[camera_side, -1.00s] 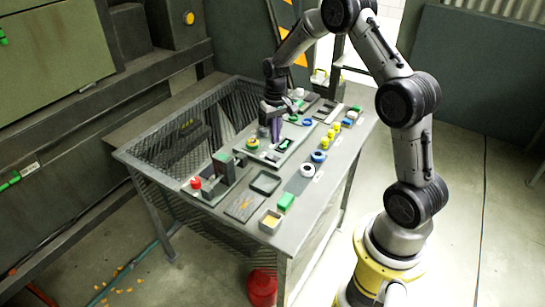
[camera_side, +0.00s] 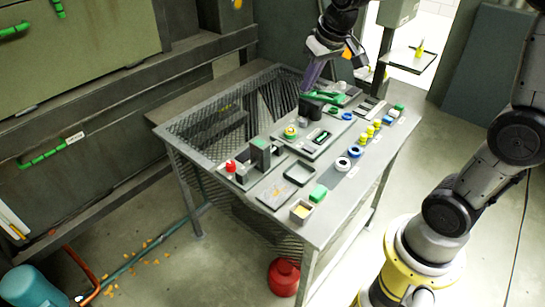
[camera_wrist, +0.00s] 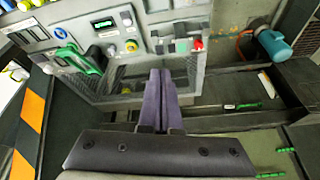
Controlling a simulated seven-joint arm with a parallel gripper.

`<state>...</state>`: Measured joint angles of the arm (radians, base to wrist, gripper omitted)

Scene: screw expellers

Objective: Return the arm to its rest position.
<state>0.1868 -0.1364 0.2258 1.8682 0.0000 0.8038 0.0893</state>
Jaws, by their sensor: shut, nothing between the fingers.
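My gripper (camera_side: 306,86) is above the far part of the grey work table (camera_side: 345,200) in the side view, with its purple fingers pointing down. In the wrist view the two purple fingers of my gripper (camera_wrist: 160,75) lie side by side, shut, with nothing between them. My arm reaches in from the upper right of the side view. A green handled item (camera_side: 323,96) appears just beside the fingertips in the side view. It also shows in the wrist view (camera_wrist: 82,60), left of the fingers and apart from them.
The table carries a red button (camera_side: 230,166), a dark shallow tray (camera_side: 300,173), a green block (camera_side: 318,193) and several yellow pieces. A mesh panel (camera_side: 215,130) forms the table's left side. A red canister (camera_side: 284,277) stands on the floor below.

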